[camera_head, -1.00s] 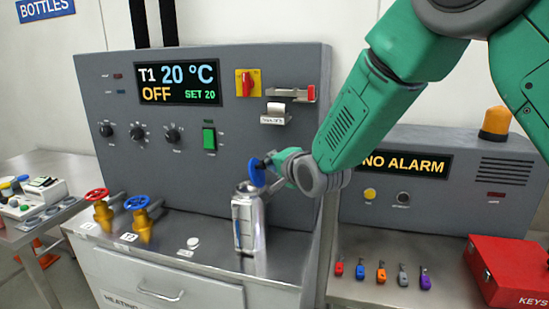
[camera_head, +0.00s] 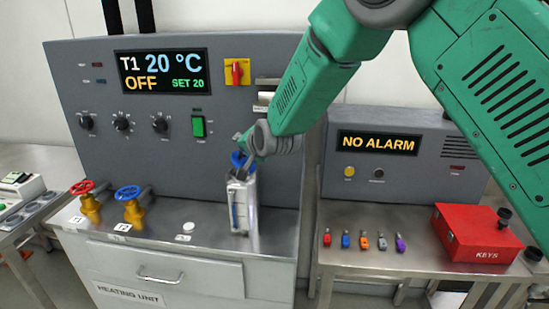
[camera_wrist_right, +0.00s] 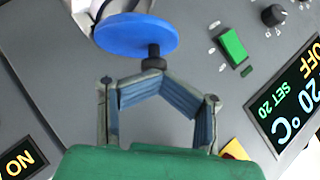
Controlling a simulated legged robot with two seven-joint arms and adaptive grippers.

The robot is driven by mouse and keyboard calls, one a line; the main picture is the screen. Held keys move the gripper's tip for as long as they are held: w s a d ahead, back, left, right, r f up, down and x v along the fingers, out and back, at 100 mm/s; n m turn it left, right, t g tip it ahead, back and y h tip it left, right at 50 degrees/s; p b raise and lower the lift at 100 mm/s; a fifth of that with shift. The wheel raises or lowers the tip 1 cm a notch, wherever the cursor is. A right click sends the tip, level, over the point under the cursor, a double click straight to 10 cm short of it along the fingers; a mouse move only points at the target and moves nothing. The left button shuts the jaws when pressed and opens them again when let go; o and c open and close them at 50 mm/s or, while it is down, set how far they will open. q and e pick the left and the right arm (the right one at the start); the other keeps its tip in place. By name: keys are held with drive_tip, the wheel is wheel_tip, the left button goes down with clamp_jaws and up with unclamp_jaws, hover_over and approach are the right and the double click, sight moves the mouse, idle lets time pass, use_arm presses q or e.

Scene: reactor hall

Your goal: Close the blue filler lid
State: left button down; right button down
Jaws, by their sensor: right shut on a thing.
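The silver canister (camera_head: 240,208) stands upright on the metal bench in front of the grey panel. The blue filler lid (camera_head: 238,159) is at its top, partly hidden by my right gripper (camera_head: 245,150) in the head view. In the right wrist view the blue lid (camera_wrist_right: 135,36) is a round disc with a black knob (camera_wrist_right: 153,62). My right gripper's fingertips (camera_wrist_right: 153,69) meet at this knob and hold it. The lid looks tilted; whether its rim touches the canister is hidden. My left gripper is not in view.
Behind the canister is the heating unit panel (camera_head: 255,130) with knobs and a green switch. Red (camera_head: 87,200) and blue (camera_head: 132,204) valves and a white button (camera_head: 188,226) are to the left. Several coloured keys (camera_head: 363,241) and a red box (camera_head: 477,235) lie to the right.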

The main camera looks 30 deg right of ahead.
sight(232, 155)
drive_tip(key=shift+w+a+f, duration=0.2)
drive_tip(key=shift+w+a, duration=0.1)
drive_tip(key=shift+w, duration=0.05)
drive_tip(key=shift+s, duration=0.1)
drive_tip(key=shift+w+a+f, duration=0.2)
drive_tip(key=shift+w, duration=0.05)
drive_tip(key=shift+w+a+f+b, duration=0.3)
drive_tip(key=shift+a+f+b, duration=0.05)
drive_tip(key=shift+a+b, duration=0.05)
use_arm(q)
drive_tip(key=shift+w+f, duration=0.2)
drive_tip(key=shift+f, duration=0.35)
use_arm(e)
drive_tip(key=shift+w+a+f, duration=0.15)
drive_tip(key=shift+a+f, duration=0.1)
drive_tip(key=shift+a, duration=0.4)
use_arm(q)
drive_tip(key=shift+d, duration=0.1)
use_arm(e)
drive_tip(key=shift+d+f, duration=0.1)
drive_tip(key=shift+d, duration=0.05)
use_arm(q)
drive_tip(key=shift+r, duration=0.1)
